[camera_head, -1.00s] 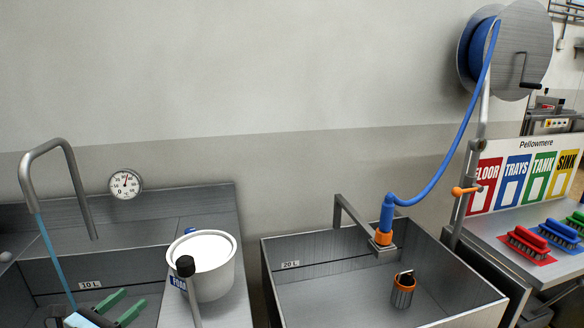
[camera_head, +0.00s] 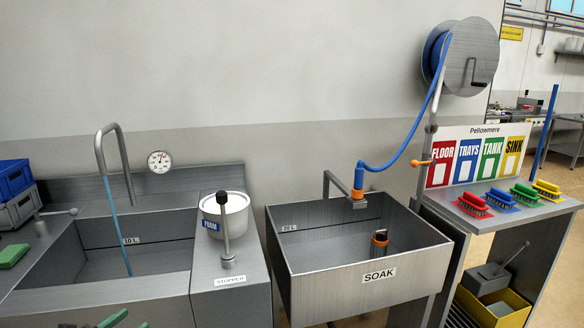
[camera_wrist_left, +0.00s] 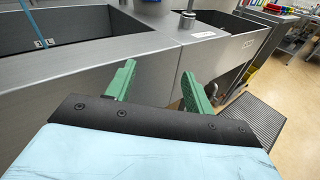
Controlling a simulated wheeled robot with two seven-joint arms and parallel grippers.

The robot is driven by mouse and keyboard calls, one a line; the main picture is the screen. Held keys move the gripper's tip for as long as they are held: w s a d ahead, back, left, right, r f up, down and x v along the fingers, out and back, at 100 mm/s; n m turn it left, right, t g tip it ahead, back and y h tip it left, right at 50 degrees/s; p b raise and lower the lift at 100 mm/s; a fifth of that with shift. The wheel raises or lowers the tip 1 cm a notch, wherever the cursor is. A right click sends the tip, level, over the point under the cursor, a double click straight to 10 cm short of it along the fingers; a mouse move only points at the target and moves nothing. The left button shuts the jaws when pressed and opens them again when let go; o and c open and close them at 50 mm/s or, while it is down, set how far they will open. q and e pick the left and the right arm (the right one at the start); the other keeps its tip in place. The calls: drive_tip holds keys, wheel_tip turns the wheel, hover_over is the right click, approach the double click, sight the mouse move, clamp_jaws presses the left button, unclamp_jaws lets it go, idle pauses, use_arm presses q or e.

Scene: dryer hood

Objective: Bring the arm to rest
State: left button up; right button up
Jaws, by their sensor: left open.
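My left gripper (camera_head: 128,321) shows only as two green fingertips at the bottom edge of the head view, in front of the left sink. In the left wrist view its two green fingers (camera_wrist_left: 158,92) stand wide apart with nothing between them. They are in front of the grey metal front of the sink unit (camera_wrist_left: 75,80); the exact gap cannot be told. The rest of the left arm is out of the head view. My right gripper is in neither view.
Water runs into the left sink (camera_head: 150,262). A stopper lever (camera_head: 225,235) and white tub (camera_head: 230,215) stand beside it. The SOAK sink (camera_head: 420,262) holds a dark, orange-rimmed cylinder (camera_head: 379,245). Open floor (camera_wrist_left: 295,135) lies right in the left wrist view.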

use_arm(q)
drive_tip(key=s+d+f+m+g+y, duration=0.15)
drive_tip(key=s+f+m, duration=0.3)
drive_tip(key=f, duration=0.45)
drive_tip(key=s+d+f+m+g+y, duration=0.1)
drive_tip(key=s+f+m+g, duration=0.3)
drive_tip(key=f, duration=0.6)
drive_tip(key=s+d+f+m+g+y, duration=0.1)
drive_tip(key=s+f+m+g, duration=0.15)
drive_tip(key=s+f, duration=0.5)
drive_tip(key=s+d+f+m+g+y, duration=0.1)
drive_tip(key=s+f+m, duration=0.4)
drive_tip(key=s, duration=0.6)
drive_tip(key=s+d+f+m+g, duration=0.3)
drive_tip(key=s+d+f+m, duration=0.2)
drive_tip(key=s+m, duration=0.4)
drive_tip(key=s+d+f+m+g+y, duration=0.1)
drive_tip(key=s+d+f+m+g, duration=0.1)
drive_tip(key=s+f+m, duration=0.5)
drive_tip(key=s, duration=0.6)
drive_tip(key=shift+d+m+g+y, duration=0.3)
drive_tip(key=shift+d+m+y, duration=0.05)
drive_tip(key=shift+d+m, duration=0.05)
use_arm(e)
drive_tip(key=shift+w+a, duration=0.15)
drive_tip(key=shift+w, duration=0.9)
use_arm(q)
drive_tip(key=shift+w+f, duration=0.1)
